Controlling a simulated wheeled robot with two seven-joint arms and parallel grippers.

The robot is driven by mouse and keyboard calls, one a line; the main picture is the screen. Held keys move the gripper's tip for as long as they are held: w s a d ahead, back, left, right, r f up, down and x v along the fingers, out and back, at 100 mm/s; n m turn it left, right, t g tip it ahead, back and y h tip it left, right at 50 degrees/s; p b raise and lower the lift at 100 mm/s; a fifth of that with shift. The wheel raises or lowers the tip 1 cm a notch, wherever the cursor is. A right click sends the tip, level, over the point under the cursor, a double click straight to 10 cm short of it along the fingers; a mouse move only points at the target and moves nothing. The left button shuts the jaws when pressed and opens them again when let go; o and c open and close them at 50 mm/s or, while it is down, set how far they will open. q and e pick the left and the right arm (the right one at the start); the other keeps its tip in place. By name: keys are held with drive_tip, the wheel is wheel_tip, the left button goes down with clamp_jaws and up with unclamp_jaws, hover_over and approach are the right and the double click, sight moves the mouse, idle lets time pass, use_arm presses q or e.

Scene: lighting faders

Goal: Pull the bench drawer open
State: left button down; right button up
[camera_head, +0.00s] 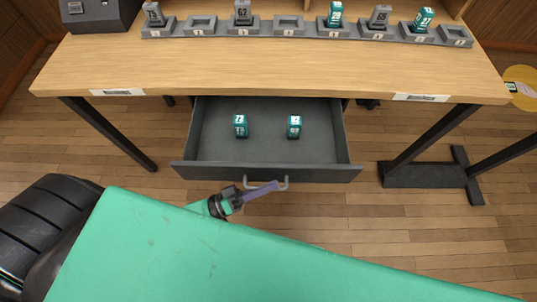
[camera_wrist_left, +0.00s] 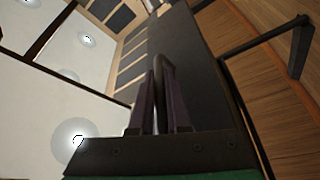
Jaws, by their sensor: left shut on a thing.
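The grey bench drawer (camera_head: 215,170) stands pulled out from under the wooden bench, with its inside showing. Two teal numbered blocks (camera_head: 240,125) (camera_head: 294,126) stand in it, apart from each other. A grey bar handle (camera_head: 284,184) is on the middle of the drawer front. My left gripper (camera_head: 272,187) is shut on the handle, its purple fingers at the bar's left part. In the left wrist view the handle (camera_wrist_left: 160,68) rises between the two fingers (camera_wrist_left: 158,110), with the dark drawer front behind. My right gripper is not in view.
The wooden bench top (camera_head: 270,65) carries a row of grey holders (camera_head: 289,27) with several grey and teal numbered blocks. A dark box (camera_head: 100,14) stands at the back left. Dark bench legs (camera_head: 110,132) flank the drawer. Part of a round yellow table (camera_head: 520,75) is at the right.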

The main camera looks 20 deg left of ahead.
use_arm(q)
drive_tip(key=s+d+p, duration=0.1)
drive_tip(key=s, duration=0.5)
drive_tip(key=shift+s+d, duration=0.2)
drive_tip(key=shift+d, duration=0.1)
drive_tip(key=c, duration=0.9)
unclamp_jaws()
drive_tip(key=b+v, duration=0.2)
drive_tip(key=v, duration=1.2)
drive_tip(key=shift+s+a+b, duration=0.2)
drive_tip(key=shift+a+b, duration=0.05)
drive_tip(key=shift+b, duration=0.15)
drive_tip(key=shift+w+f, duration=0.1)
